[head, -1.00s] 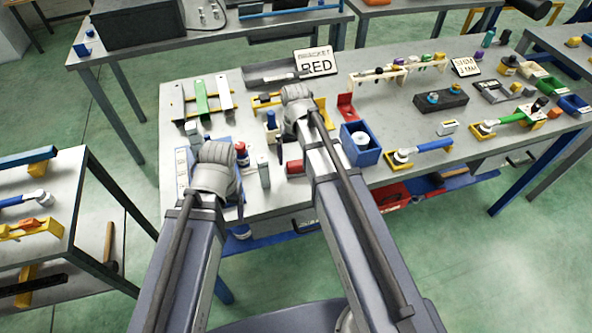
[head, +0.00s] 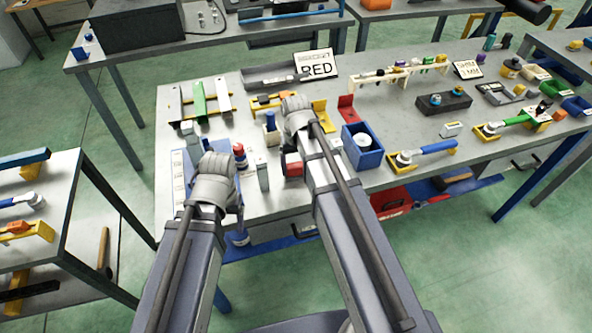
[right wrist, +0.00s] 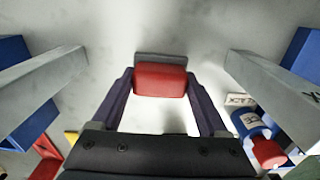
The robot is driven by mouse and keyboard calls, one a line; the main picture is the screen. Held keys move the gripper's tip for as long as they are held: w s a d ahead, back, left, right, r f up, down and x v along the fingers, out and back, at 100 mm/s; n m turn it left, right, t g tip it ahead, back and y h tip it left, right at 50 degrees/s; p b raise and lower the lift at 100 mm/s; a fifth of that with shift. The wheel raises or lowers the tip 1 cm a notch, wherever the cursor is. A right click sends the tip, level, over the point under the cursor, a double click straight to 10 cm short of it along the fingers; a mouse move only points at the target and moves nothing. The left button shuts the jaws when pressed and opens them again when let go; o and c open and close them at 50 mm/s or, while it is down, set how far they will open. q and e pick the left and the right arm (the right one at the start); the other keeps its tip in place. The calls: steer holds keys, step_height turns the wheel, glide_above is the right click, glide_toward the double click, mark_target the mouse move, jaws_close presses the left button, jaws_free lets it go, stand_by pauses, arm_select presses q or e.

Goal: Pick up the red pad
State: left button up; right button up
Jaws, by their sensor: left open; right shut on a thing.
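The red pad (head: 294,169) is a small red block near the front of the workbench, partly hidden by my right arm in the head view. In the right wrist view the red pad (right wrist: 160,80) has a grey backing and sits between the two dark fingers. My right gripper (right wrist: 160,77) is shut on it. In the head view my right gripper (head: 288,160) is mostly hidden behind its wrist; I cannot tell whether the pad touches the bench. My left gripper (head: 239,212) is open, near the bench's front left edge, mostly hidden by its wrist.
A blue bin (head: 375,158) with a white roll stands right of the pad. A grey block (head: 262,175) and a red-capped bottle (head: 240,155) stand to the left. A red angled bracket (head: 346,108) lies behind. The "RED" sign (head: 316,65) stands at the back.

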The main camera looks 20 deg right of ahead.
mark_target(296, 165)
steer(key=c, duration=0.7)
steer(key=shift+o, duration=0.2)
step_height(296, 165, up, 10)
steer(key=p, duration=1)
